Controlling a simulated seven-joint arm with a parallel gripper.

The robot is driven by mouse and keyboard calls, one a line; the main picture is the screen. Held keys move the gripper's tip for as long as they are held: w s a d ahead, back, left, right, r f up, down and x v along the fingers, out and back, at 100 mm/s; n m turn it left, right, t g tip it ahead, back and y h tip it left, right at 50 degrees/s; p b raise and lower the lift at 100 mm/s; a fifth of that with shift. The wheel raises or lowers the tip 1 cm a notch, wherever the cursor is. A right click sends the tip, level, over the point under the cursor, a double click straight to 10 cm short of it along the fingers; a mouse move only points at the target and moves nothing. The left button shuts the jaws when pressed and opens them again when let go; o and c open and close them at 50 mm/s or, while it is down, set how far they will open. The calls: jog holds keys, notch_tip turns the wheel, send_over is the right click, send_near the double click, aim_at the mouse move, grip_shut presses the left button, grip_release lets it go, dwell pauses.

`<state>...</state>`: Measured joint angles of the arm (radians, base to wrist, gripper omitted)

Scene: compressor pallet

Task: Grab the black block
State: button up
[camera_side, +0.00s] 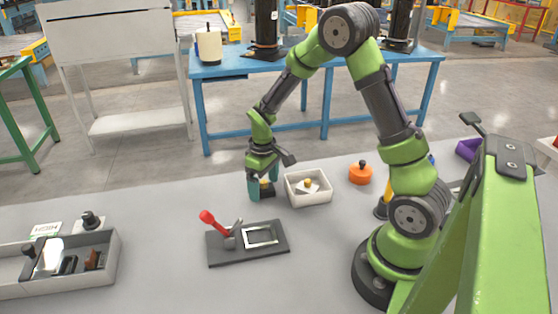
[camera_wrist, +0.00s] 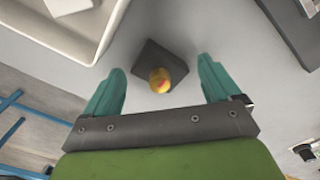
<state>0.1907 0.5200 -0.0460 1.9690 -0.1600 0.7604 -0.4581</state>
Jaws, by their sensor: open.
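The black block (camera_wrist: 158,60) lies on the grey table, with a round yellow knob (camera_wrist: 159,80) on top. In the side view the black block (camera_side: 266,189) sits just left of a white box, partly hidden by my fingers. My gripper (camera_side: 262,186) is low over the block. In the wrist view the two teal fingers of my gripper (camera_wrist: 158,88) are spread wide, with the knob roughly midway between them. The block's body lies slightly beyond the fingertips in that view. The fingers do not visibly touch the block.
A white box (camera_side: 327,203) with a light piece inside stands close right of the block. A dark fixture plate (camera_side: 220,256) with a red-handled clamp (camera_side: 208,218) lies in front. An orange knobbed disc (camera_side: 360,174) is farther right. A grey tray (camera_side: 112,262) with parts is at left.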

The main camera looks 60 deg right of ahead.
jog(key=shift+f, duration=0.15)
jog(key=c, duration=1)
